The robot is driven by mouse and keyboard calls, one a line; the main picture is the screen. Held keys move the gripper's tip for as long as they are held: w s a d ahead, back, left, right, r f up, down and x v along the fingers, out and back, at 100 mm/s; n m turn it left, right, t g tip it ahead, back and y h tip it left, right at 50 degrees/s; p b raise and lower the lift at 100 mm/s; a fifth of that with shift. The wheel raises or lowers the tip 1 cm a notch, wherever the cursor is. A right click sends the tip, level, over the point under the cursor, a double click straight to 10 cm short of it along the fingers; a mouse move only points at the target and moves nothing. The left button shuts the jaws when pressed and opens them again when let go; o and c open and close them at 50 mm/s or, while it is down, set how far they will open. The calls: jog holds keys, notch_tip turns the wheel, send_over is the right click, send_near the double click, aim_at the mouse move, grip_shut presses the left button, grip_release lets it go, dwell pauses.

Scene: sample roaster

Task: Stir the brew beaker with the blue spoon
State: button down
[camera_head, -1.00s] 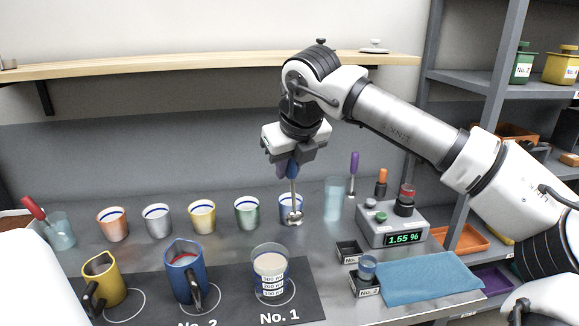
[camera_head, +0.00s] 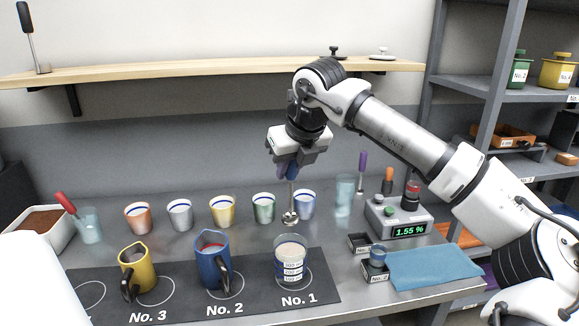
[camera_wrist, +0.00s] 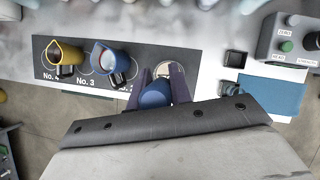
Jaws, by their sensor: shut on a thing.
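My gripper (camera_head: 287,168) is shut on the blue handle of the spoon, whose steel shaft hangs down to a round head (camera_head: 290,217). In the wrist view the blue spoon handle (camera_wrist: 155,96) sits between the dark fingers. The brew beaker (camera_head: 290,268) is clear glass with white labels and a pale brown brew, standing on the No. 1 spot. The spoon head appears just above and behind the beaker's rim, outside the brew; the exact depth is hard to tell. In the wrist view the gripper hides most of the beaker.
A blue pitcher (camera_head: 213,262) stands left of the beaker, and a yellow pitcher (camera_head: 138,268) farther left, all on a dark mat (camera_head: 185,305). Several coloured cups line up behind. A glass (camera_head: 345,190), a meter (camera_head: 399,220) and a blue cloth (camera_head: 435,266) are to the right.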

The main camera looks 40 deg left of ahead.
aim_at(292, 209)
jog(key=shift+f+b, duration=4.3)
jog(key=shift+f, duration=1.35)
jog(key=shift+d, duration=0.1)
